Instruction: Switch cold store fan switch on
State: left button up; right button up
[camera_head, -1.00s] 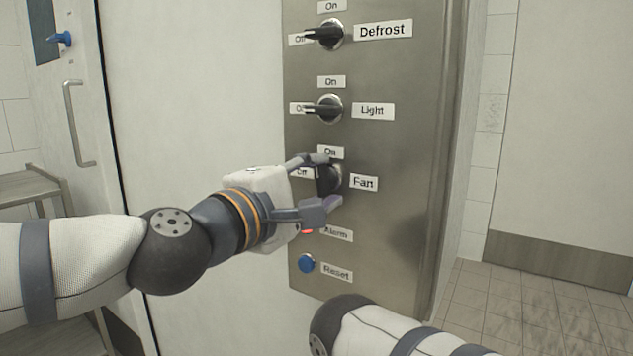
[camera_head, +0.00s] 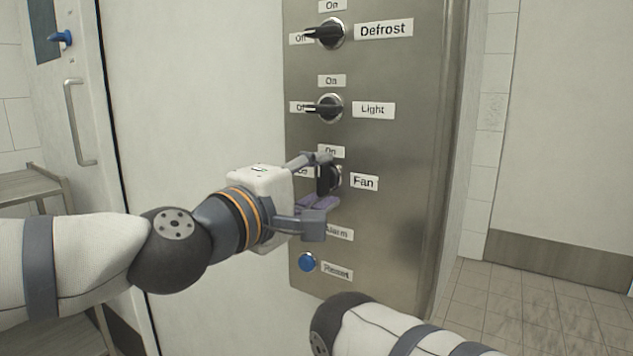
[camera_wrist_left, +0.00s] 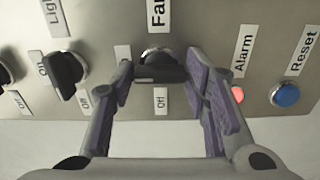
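The fan switch is a black rotary knob (camera_head: 324,181) on the steel panel, with a "Fan" label (camera_head: 364,182) to its right. Its handle looks upright in the head view, in line with the "On" label above it. In the left wrist view the knob (camera_wrist_left: 160,68) lies crosswise between the fingers, with the "Off" label (camera_wrist_left: 160,100) below it. My left gripper (camera_head: 318,180) is open, one finger above the knob and one below. Gaps show beside the knob; firm contact cannot be told. My right gripper is out of view.
Above are the light knob (camera_head: 328,108) and defrost knob (camera_head: 330,33), handles pointing left to "Off". Below are a red alarm lamp (camera_wrist_left: 237,95) and a blue reset button (camera_head: 307,262). My right forearm crosses the bottom. A door with a handle (camera_head: 80,122) stands left.

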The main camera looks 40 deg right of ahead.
pick_arm(q)
jog(key=shift+o, duration=1.1)
jog(key=v, duration=1.2)
jog(key=shift+f, duration=0.1)
